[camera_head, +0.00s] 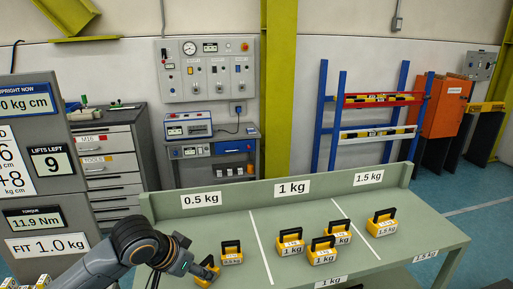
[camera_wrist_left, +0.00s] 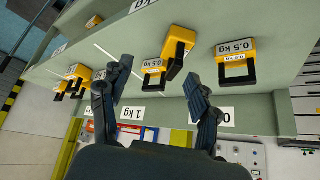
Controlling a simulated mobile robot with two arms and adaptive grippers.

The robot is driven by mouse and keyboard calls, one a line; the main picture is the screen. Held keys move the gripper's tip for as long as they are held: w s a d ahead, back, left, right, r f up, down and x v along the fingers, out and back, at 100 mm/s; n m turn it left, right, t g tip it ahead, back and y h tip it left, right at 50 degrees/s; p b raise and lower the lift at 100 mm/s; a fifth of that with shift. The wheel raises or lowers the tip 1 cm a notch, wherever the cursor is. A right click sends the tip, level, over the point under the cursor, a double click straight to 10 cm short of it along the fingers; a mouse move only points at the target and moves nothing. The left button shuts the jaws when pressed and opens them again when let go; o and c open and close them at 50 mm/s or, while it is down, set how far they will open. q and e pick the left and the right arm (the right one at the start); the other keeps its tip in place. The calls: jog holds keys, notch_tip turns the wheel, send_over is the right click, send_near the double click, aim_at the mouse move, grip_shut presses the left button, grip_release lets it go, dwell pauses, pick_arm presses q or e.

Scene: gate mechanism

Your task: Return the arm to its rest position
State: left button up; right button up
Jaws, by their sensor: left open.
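My left gripper (camera_head: 190,264) comes in from the lower left of the head view, at the left end of the green bench. My right gripper is not in view.
The green bench (camera_head: 225,226) has lined sections marked 0.5 kg, 1 kg and 1.5 kg. Several 1 kg weights (camera_head: 322,256) stand in the middle, and a 1.5 kg weight (camera_head: 382,227) stands at right. A grey display panel (camera_head: 60,195) rises left of my arm.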

pick_arm(q)
jog(key=s+d+f, duration=0.4)
jog(key=s+f, duration=0.7)
jog(key=s, duration=0.1)
jog(key=s+a+f+n+g+y, duration=0.1)
jog(key=s+a+f+n+y, duration=0.2)
jog(key=s, duration=0.4)
jog(key=s+a+f+n+g, duration=0.15)
jog(key=s+a, duration=0.25)
jog(key=s, duration=0.4)
notch_tip(320, 180, down, 32)
jog(key=s+g+b, duration=0.1)
jog(key=s+b, duration=0.1)
jog(key=b, duration=0.1)
jog(key=s+a+f+m+g+b, duration=0.1)
jog(key=s+a+f, duration=0.2)
jog(key=s+f, duration=1.2)
jog(key=shift+s+a+f, duration=0.2)
jog(key=shift+s+f, duration=0.15)
jog(key=shift+s, duration=0.2)
